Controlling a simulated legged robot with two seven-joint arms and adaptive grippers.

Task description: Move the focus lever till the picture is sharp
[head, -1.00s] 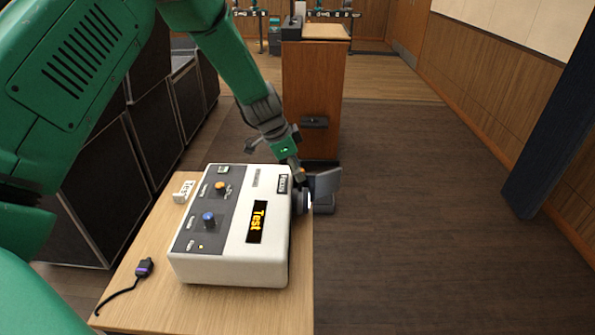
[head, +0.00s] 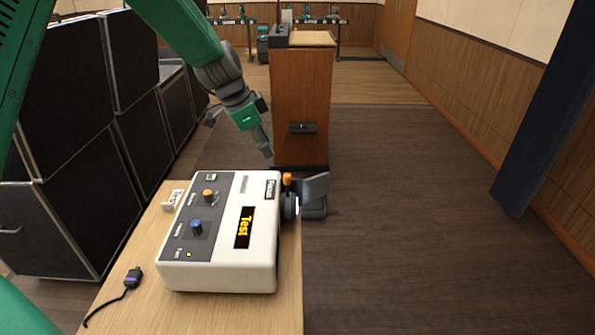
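A white projector-like box (head: 220,275) sits on the wooden table, with a label that seems to read Focus at its right edge. The orange-tipped focus lever (head: 287,180) stands upright beside that edge, above the dark round lens part (head: 290,206).
A small white "Test" block (head: 173,199) and a dark cabled plug (head: 133,278) lie on the table (head: 130,312). A wooden lectern (head: 300,90) stands behind. Floor to the right is clear.

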